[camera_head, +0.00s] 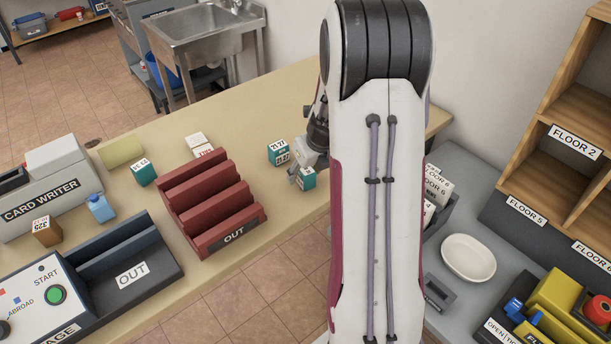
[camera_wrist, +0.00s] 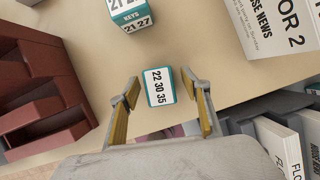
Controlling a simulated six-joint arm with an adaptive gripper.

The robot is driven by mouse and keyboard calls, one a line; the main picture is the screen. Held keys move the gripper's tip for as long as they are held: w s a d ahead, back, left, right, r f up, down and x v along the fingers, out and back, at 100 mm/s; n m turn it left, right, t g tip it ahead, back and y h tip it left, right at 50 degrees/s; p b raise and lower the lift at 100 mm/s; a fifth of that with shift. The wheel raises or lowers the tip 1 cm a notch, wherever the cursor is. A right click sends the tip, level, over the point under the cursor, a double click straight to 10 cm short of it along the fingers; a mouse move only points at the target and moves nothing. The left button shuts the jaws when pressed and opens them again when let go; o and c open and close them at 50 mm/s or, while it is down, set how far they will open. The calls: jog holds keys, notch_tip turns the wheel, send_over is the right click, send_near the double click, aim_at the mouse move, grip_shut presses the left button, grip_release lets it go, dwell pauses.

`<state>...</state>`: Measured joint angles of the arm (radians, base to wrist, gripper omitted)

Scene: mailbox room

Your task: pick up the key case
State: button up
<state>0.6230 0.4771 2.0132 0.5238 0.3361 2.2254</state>
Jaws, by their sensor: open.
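Several small teal boxes with white number labels look like key cases. One key case, labelled 22 30 35, lies between my open fingers in the wrist view (camera_wrist: 159,87), with a gap on each side. It also shows in the head view (camera_head: 307,180) near the table's front edge. My gripper (camera_wrist: 162,90) is open; in the head view (camera_head: 299,172) it is at that case, partly hidden by my arm. A second case, marked KEYS 21 27 (camera_wrist: 130,14), stands just behind, also in the head view (camera_head: 279,152). A third teal box (camera_head: 143,172) stands further left.
A red slotted OUT rack (camera_head: 212,199) stands left of my gripper. White card boxes (camera_head: 436,188) and an oval white dish (camera_head: 468,258) are on the grey counter at right. A large white FLOOR 2 card (camera_wrist: 275,28) is near in the wrist view. Open tabletop lies behind.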

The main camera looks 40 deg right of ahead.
dwell(0.4)
jog(key=c, duration=1.2)
jog(key=shift+c, duration=0.2)
jog(key=shift+r, duration=0.15)
jog(key=shift+r, duration=4.85)
